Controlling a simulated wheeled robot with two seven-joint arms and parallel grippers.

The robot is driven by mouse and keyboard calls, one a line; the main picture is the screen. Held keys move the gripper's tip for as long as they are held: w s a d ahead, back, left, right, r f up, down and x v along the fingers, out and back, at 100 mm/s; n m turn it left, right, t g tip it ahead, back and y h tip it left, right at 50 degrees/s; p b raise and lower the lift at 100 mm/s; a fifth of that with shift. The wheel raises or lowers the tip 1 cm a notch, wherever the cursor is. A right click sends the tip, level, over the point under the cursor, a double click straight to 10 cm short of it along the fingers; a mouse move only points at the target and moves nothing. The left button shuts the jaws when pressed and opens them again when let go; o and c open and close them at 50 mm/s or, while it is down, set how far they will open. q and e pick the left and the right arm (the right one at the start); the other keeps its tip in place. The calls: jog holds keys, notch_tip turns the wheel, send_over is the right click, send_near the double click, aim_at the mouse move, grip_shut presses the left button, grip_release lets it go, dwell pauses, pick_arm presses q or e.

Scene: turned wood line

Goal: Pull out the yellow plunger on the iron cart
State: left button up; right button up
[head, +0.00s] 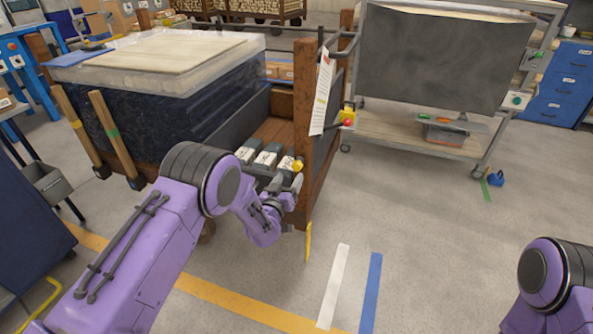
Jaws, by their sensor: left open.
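The iron cart (302,100) is rust-brown with upright corner posts and stands in the middle of the view. A small yellow knob (298,165), which looks like the yellow plunger, shows at the cart's near end, low beside the corner post. My left gripper (288,184) is open just below the knob and very close to it in the picture. I cannot tell whether the fingers touch it. The fingers and post hide the knob's mount. My right arm shows at the lower right, but its gripper is out of view.
A yellow box with a red knob (347,120) sits on the cart's right side, near a hanging paper sheet (321,92). Several grey boxes (265,159) lie by the cart's near edge. A grey panelled trolley (420,130) stands behind right.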

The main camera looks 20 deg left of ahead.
aim_at(295, 167)
pick_arm(q)
jog(key=w, duration=0.7)
jog(key=shift+f+b, duration=0.15)
jog(key=shift+b, duration=0.25)
jog(key=shift+w, duration=0.7)
jog(key=shift+d, duration=0.1)
grip_shut()
